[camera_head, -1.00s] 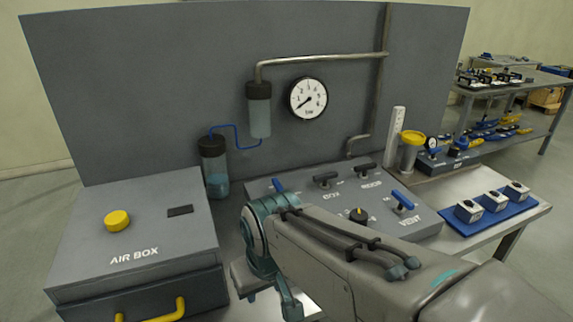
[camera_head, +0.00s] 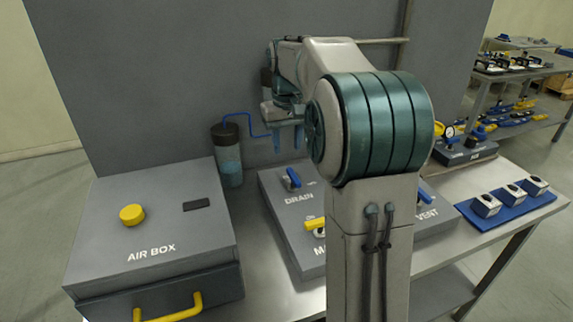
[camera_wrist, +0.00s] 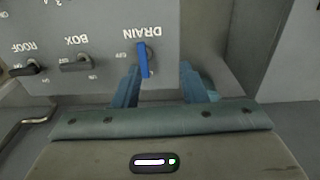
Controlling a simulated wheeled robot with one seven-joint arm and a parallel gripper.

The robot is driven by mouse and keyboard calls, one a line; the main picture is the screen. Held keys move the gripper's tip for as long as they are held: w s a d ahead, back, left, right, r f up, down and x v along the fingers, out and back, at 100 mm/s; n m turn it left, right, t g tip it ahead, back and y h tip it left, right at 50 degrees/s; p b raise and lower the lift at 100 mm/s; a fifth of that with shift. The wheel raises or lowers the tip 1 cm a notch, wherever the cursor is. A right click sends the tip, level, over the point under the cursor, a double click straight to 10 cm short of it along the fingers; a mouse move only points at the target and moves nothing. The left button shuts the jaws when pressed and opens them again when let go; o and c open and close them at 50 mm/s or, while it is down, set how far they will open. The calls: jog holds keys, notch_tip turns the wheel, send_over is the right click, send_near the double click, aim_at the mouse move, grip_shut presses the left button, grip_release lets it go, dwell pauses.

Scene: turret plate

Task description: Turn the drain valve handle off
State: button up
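The drain valve handle (camera_head: 293,178) is a blue lever on the grey control panel, above the white DRAIN lettering. In the wrist view the handle (camera_wrist: 142,60) runs up and down, its lower end near a small ON-like label; a small OFF-like label lies to its left. My gripper (camera_head: 288,138) is above and behind the handle in the head view, pointing down. In the wrist view my gripper (camera_wrist: 160,70) is open and empty, the handle showing closer to its left finger. I see no contact.
The AIR BOX (camera_head: 150,215) stands to the left. A water-filled bottle (camera_head: 228,157) with blue tubing stands near my gripper. A yellow MAIN handle (camera_head: 316,224) and a blue VENT handle (camera_head: 424,195) share the panel. A grey back wall (camera_head: 170,70) rises behind. My arm hides much of the panel.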

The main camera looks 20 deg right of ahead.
send_over(294, 175)
jog(key=f, duration=0.1)
jog(key=shift+g, duration=0.4)
notch_tip(294, 175, down, 14)
jog(key=shift+p, duration=0.65)
grip_shut()
